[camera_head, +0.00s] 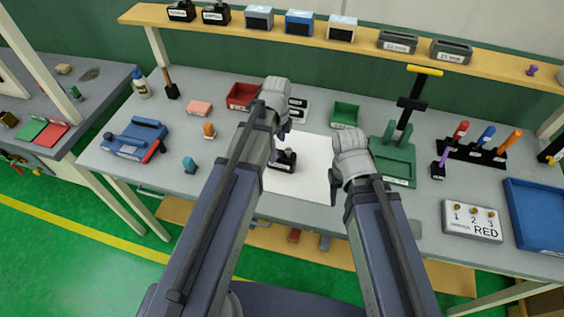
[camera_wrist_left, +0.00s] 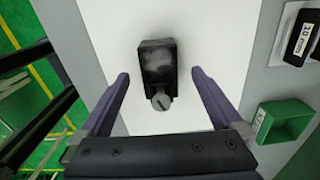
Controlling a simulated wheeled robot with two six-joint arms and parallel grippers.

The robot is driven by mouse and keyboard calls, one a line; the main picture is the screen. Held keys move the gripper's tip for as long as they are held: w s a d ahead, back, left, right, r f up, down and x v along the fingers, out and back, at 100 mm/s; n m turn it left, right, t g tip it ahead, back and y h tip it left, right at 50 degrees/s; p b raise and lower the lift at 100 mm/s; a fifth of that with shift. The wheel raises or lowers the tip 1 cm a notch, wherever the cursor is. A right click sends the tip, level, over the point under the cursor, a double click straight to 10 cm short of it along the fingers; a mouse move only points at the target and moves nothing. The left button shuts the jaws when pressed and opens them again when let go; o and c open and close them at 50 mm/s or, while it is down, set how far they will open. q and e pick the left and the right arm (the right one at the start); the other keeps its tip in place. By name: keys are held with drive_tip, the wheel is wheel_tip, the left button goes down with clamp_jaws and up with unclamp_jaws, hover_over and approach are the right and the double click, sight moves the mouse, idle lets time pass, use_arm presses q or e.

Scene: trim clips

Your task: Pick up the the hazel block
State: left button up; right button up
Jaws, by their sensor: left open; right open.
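No block that I can clearly call hazel shows near my grippers. A small tan block (camera_head: 63,69) lies on the side bench at the far left, and a golden-brown block (camera_head: 8,119) sits at that bench's left edge; I cannot tell whether either is the hazel one. My left gripper (camera_head: 283,132) is open above the white sheet. In the left wrist view its fingers (camera_wrist_left: 160,77) stand on either side of a black block with a grey knob (camera_wrist_left: 155,65), without visible contact. My right gripper (camera_head: 334,187) is open, its fingers mostly hidden, over the sheet's right edge.
The white sheet (camera_head: 305,178) lies mid-bench. Around it are a red bin (camera_head: 241,97), a green bin (camera_head: 345,114), a green press stand (camera_head: 395,160), a blue tool (camera_head: 136,140) and a pink block (camera_head: 198,107). A blue tray (camera_head: 537,207) is at the right. A shelf (camera_head: 365,40) runs behind.

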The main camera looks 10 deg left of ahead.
sight(278, 155)
use_arm(q)
wheel_tip(278, 155, down, 5)
drive_tip(key=b, duration=0.3)
drive_tip(key=shift+d+r+b, duration=0.1)
drive_tip(key=shift+r+b, duration=0.1)
drive_tip(key=shift+b, duration=0.2)
use_arm(e)
wheel_tip(278, 155, down, 5)
drive_tip(key=shift+r, duration=0.2)
use_arm(q)
drive_tip(key=shift+s+r, duration=0.1)
use_arm(e)
drive_tip(key=shift+r, duration=0.1)
use_arm(q)
drive_tip(key=shift+c, duration=0.4)
drive_tip(key=c, duration=1.4)
drive_tip(key=shift+c, duration=0.2)
drive_tip(key=shift+r, duration=0.1)
